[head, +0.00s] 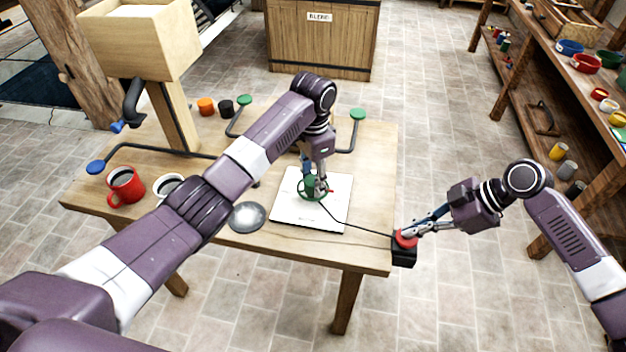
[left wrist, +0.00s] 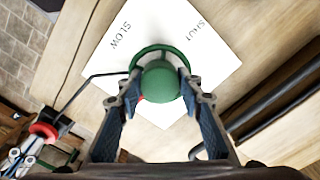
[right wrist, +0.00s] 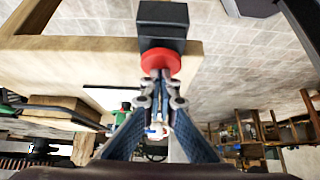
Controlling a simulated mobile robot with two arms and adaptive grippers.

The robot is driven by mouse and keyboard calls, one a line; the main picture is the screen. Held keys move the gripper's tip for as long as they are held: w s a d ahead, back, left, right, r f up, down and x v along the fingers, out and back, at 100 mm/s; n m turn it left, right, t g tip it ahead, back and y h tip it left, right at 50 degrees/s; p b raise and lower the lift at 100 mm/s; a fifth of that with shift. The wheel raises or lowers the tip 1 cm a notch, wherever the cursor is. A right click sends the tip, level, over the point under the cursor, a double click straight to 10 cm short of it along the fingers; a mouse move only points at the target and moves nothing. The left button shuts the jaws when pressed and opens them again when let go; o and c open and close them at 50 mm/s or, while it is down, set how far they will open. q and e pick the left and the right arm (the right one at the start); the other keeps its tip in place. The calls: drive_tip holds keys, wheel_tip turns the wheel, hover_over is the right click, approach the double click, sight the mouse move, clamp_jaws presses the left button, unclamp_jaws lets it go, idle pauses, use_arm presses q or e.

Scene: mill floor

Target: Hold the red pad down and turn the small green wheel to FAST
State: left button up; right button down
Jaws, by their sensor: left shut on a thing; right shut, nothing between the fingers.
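The small green wheel (head: 311,187) stands on a white plate (head: 338,214) on the table. My left gripper (head: 316,188) is over it, and the left wrist view shows its fingers shut on the wheel's domed green knob (left wrist: 160,82). The words SLOW and SHUT show on the plate; FAST is not visible. A bit of red shows beside the knob, partly hidden by a finger. The red pad (head: 404,239) sits on a black box at the table's front right corner. My right gripper (head: 408,235) is shut and empty, its fingertips appearing to touch the pad (right wrist: 160,59).
A red mug (head: 125,187), a white cup (head: 170,187) and a grey metal disc (head: 247,217) are on the table's left part. Dark pipes with green and blue ends run across the table. A shelf (head: 560,95) of bowls and cups stands right. A black cable joins plate and box.

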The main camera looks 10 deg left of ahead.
use_arm(q)
drive_tip(key=shift+w+r, duration=0.1)
idle(0.5)
drive_tip(key=o, duration=1.2)
drive_tip(key=shift+c, duration=0.2)
wheel_tip(320, 180, up, 12)
wheel_tip(320, 180, up, 6)
drive_tip(key=p, duration=0.6)
hover_over(313, 180)
use_arm(e)
wheel_tip(313, 180, up, 7)
drive_tip(key=shift+r, duration=0.1)
use_arm(q)
drive_tip(key=shift+f, duration=0.2)
